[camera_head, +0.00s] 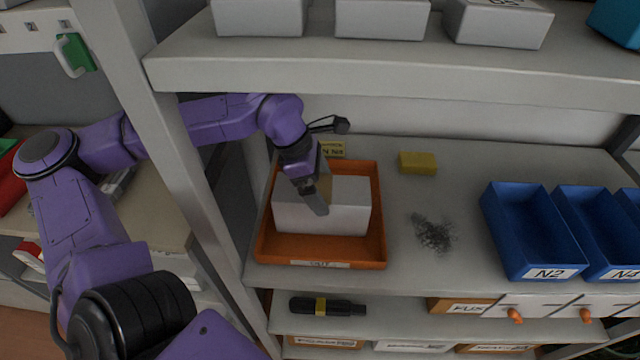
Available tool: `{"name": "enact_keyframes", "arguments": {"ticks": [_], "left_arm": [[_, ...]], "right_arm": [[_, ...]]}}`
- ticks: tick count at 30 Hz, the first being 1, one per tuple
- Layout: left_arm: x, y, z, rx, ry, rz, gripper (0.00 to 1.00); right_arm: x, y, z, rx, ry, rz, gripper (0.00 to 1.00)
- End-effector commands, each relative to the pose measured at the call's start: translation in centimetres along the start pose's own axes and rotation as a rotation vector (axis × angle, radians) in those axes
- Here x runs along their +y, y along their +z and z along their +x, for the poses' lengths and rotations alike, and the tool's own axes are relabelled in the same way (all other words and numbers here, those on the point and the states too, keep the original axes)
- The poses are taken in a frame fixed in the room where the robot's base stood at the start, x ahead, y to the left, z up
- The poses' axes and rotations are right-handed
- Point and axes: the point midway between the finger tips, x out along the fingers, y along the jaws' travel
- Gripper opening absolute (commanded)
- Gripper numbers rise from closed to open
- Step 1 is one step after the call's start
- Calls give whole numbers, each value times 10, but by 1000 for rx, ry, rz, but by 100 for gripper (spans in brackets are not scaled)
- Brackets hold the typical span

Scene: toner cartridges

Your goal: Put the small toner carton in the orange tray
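The toner carton (348,210) is a pale grey-white box. It sits inside the orange tray (377,240) on the middle shelf, with its long front face toward me. My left gripper (316,198) reaches in from the left and points down at the carton. One grey finger lies in front of the carton's front face. The other finger is not clearly seen, so I cannot tell whether the gripper holds the carton. The underside of the carton is hidden. My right gripper is not in view.
Blue bins (537,230) stand to the right. A yellow block (418,163) and a small dark heap (433,233) lie on the shelf beside the tray. The upper shelf (400,75) with grey boxes hangs above, and a shelf post (165,130) stands by my arm.

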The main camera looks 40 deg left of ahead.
Motion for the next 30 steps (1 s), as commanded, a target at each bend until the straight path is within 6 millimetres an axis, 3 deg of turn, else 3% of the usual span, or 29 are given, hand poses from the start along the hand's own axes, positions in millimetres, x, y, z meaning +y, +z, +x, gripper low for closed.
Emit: {"name": "enact_keyframes", "arguments": {"ticks": [11,14,18,24,30], "left_arm": [[0,2,-4,-1,1,0,100],[1,1,-16,-3,4,-1,100],[1,1,-52,-7,7,0,100],[1,-56,-71,-10,3,-6,100],[1,-96,-90,-4,2,-3,100]], "right_arm": [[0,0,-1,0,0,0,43],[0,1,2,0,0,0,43],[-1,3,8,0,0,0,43],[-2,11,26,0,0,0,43],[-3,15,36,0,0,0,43]]}}
